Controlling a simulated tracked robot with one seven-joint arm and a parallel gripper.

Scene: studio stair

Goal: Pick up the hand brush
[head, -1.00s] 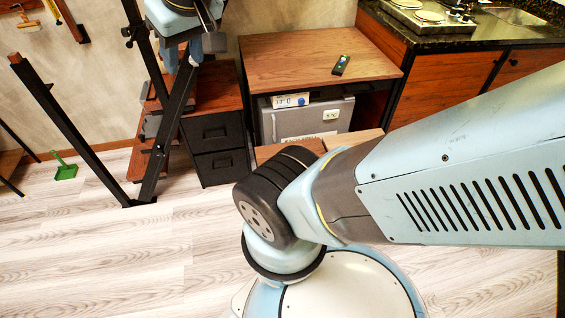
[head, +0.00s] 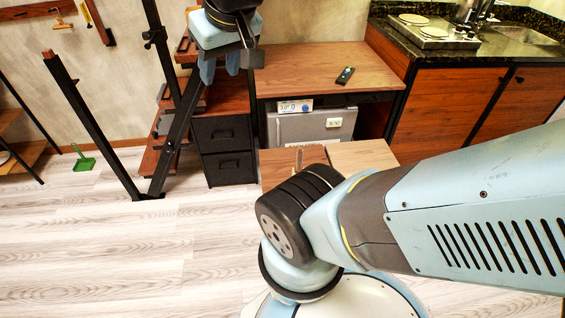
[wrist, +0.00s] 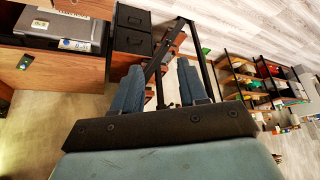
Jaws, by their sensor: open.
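What looks like the hand brush (head: 61,23) hangs on the wall at the top left of the head view, with a brown handle and a pale lower edge. It is small there, and I cannot make it out in the wrist view. My gripper (head: 220,68) is at the top middle of the head view, well to the right of the brush and apart from it. In the wrist view my gripper (wrist: 160,88) has its two blue fingers spread, with nothing between them.
A green dustpan (head: 84,160) lies on the floor at left. Black metal posts (head: 92,125) and a wood-tread stair (head: 160,150) stand between it and the drawer cabinet (head: 225,150). A desk (head: 300,72) carries a dark remote (head: 345,75). The front-left floor is clear.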

